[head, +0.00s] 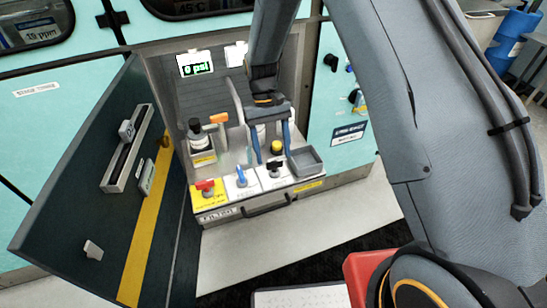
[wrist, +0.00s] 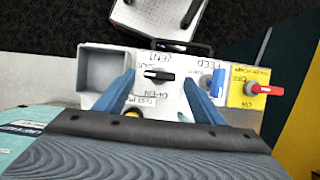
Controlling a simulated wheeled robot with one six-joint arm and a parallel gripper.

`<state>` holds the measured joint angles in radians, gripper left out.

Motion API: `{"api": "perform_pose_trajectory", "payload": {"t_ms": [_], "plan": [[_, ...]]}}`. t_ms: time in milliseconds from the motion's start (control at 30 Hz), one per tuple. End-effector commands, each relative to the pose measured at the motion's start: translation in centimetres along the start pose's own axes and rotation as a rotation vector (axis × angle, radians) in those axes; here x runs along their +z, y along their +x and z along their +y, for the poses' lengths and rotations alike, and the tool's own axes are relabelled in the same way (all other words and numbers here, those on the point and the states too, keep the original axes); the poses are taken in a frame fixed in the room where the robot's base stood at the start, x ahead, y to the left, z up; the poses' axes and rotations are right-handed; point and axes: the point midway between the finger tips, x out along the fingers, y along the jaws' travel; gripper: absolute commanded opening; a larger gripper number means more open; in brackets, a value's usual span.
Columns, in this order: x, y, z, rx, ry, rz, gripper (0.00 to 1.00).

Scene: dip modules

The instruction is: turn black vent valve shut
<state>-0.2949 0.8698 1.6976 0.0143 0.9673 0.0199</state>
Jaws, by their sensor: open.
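The black vent valve (head: 273,166) is on the white front panel (head: 258,184), right of the blue valve (head: 241,178). In the wrist view the valve's black handle (wrist: 158,75) lies roughly crosswise, beside printed VENT and OPEN labels that appear upside down. My gripper (head: 271,154) is open, with its two blue fingers pointing down towards the panel. In the wrist view my gripper (wrist: 161,84) has a fingertip on either side of the black handle, with gaps to both. I cannot tell the fingertips' exact height over the handle.
A red valve (head: 204,185) on yellow is at the left, and a grey tray (head: 305,172) is at the right. A bottle (head: 201,148), an orange handle (head: 218,118) and a yellow cap (head: 277,146) stand behind. An open dark door (head: 75,205) flanks the bay. A display (head: 196,66) reads 0 psi.

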Motion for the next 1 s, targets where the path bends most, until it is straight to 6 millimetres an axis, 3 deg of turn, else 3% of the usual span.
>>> {"api": "perform_pose_trajectory", "payload": {"t_ms": [200, 333, 1000], "plan": [[-0.1, -3.5, 0.0, 0.0, 0.0, 0.002, 0.62], [-0.1, -4.8, 0.0, 0.0, 0.0, 0.001, 0.62], [0.8, -5.7, 0.6, -0.004, 0.01, 0.016, 0.62]]}}
